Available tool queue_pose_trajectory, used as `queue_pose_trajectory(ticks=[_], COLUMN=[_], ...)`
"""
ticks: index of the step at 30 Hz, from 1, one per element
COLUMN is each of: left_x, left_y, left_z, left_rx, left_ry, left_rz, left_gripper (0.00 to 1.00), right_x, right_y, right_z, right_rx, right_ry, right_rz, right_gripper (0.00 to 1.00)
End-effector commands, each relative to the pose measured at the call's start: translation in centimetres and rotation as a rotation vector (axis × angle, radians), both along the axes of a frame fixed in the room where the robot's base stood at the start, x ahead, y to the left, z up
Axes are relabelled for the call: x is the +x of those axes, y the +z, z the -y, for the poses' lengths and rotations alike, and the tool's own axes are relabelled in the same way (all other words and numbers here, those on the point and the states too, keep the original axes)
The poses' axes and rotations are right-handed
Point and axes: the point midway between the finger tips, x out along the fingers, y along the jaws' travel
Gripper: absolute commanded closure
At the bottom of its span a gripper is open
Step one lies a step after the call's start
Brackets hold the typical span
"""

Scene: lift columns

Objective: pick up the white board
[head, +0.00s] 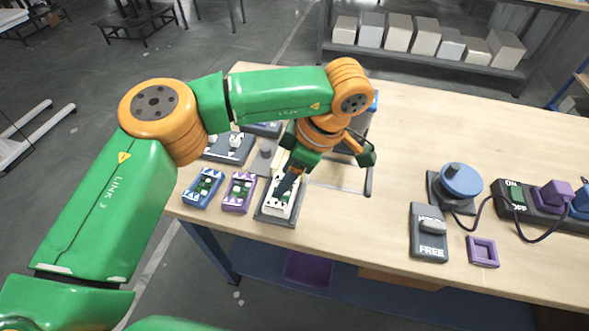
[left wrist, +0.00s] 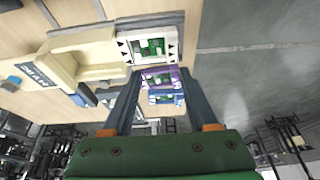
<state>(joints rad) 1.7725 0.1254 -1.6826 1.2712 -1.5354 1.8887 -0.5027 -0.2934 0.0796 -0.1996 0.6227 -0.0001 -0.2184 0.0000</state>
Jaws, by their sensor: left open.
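The white board (head: 281,209), with a green middle and dark triangle marks, sits on a dark grey base at the table's front edge. My left gripper (head: 288,187) is right over it and hides part of it. In the left wrist view, the white board (left wrist: 152,46) lies just beyond the fingertips of the left gripper (left wrist: 161,73), whose fingers are spread with nothing held between them. I cannot tell whether the fingers touch the board. My right gripper is not in view.
A purple board (head: 239,192) and a blue board (head: 203,188) lie left of the white one. Grey fixtures (head: 229,148) stand behind. To the right are a FREE switch block (head: 429,247), a purple frame (head: 482,251), a blue knob (head: 461,180) and a power strip (head: 516,207). The table's middle is clear.

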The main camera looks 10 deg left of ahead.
Motion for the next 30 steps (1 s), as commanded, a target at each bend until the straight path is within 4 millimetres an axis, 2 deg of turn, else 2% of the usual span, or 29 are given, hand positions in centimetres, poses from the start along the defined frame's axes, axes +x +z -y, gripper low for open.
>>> queue_pose_trajectory(ticks=[5, 9, 12, 19, 20, 26, 30], left_x=[-0.1, -0.8, -0.7, -0.6, -0.6, -0.7, -0.7], left_y=[-1.5, -4.1, -5.8, -6.6, -6.6, -6.5, -6.5], left_z=[-1.1, -1.6, -2.2, -2.3, -2.3, -2.3, -2.3], left_rx=[0.016, 0.014, 0.012, 0.010, 0.010, 0.009, 0.009], left_ry=[0.003, 0.002, 0.004, 0.002, 0.002, 0.002, 0.002], left_rz=[-0.001, -0.004, -0.001, 0.001, 0.001, 0.001, 0.001], left_gripper=[0.41, 0.41, 0.41, 0.41, 0.44, 0.98, 1.00], right_x=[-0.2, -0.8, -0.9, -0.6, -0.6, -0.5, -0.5], right_y=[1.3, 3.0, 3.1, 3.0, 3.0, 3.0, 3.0], right_z=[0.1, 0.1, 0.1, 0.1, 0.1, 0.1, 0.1], right_rx=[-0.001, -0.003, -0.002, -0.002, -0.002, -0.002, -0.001], right_ry=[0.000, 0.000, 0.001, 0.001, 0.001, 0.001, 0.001], right_rz=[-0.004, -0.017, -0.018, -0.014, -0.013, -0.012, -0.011], right_gripper=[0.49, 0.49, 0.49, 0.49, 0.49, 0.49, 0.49])
